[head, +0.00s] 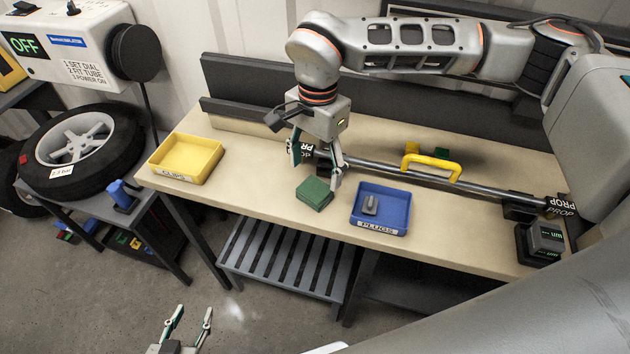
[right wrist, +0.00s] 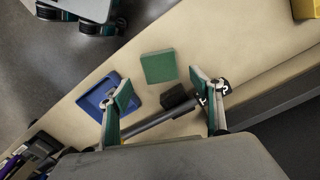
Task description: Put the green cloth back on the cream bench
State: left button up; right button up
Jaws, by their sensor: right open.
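The green cloth (head: 314,193) is a folded square pad. It lies flat on the cream bench (head: 262,196), near the front edge and left of the blue tray. My right gripper (head: 316,173) is over the bench just behind the cloth, with its fingers apart and nothing between them. In the right wrist view the cloth (right wrist: 158,66) lies just beyond the open fingertips (right wrist: 160,86), apart from them. My left gripper (head: 190,322) is low in front of the bench, over the floor, open and empty.
A yellow tray (head: 186,158) stands at the bench's left end. A blue tray (head: 381,208) holds a small grey part. A long metal rod (head: 395,171) with a yellow handle (head: 432,167) lies behind the cloth. A wheel (head: 78,140) rests on a stand at left.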

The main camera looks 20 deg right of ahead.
aim_at(316, 186)
notch_tip(316, 186, up, 6)
jog(key=shift+w+d+f, duration=0.1)
jog(key=shift+f, duration=0.05)
dwell(0.6)
